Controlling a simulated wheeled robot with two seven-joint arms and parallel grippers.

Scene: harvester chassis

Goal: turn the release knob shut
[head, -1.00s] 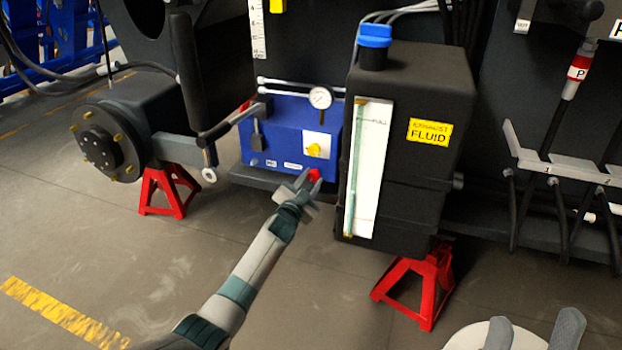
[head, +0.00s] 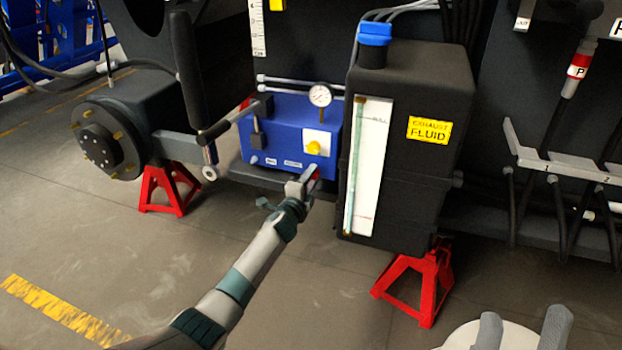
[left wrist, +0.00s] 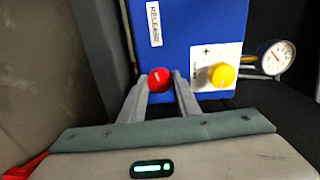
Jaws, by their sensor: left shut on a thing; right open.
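The red release knob (left wrist: 159,80) sits beside the RELEASE label on the blue pump box (head: 282,132). In the left wrist view it is between the two fingers of my left gripper (left wrist: 162,88), which is shut on it. In the head view my left gripper (head: 308,181) reaches the box's lower right front, and only a sliver of the red knob (head: 316,175) shows beside the fingers. My right gripper (head: 522,328) is open and empty at the bottom right, partly cut off by the frame edge.
A yellow knob (head: 314,148) is on a white plate close to the red one. A pressure gauge (head: 320,95) is above. The black fluid tank (head: 418,140) stands just right of the box. Red stands (head: 420,285) are below. The floor in front is open.

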